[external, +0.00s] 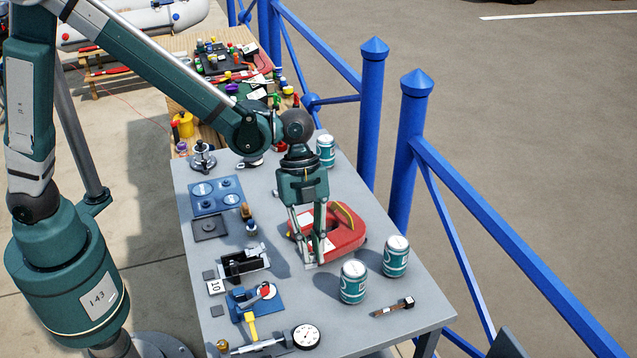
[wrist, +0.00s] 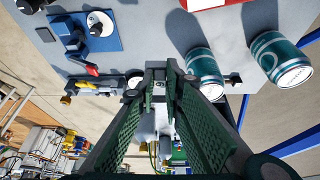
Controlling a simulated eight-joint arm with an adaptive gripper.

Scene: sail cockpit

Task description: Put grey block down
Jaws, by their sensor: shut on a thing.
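My gripper (external: 315,258) is low over the grey table, in front of the red case (external: 345,232) and left of the cans. Its fingers are nearly together and shut on a small grey block (external: 310,265), which is mostly hidden by the fingertips. In the wrist view my gripper (wrist: 160,75) shows its two green ribbed fingers closing toward each other, with a little of the grey block (wrist: 158,88) between the tips. I cannot tell whether the block touches the table.
Two green cans (external: 353,282) (external: 396,256) stand to the right, close to my gripper. A black vise-like fixture (external: 243,262), a blue fixture (external: 254,298) and a dial gauge (external: 306,336) lie to the left and front. Blue railings (external: 405,150) stand beyond the right edge.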

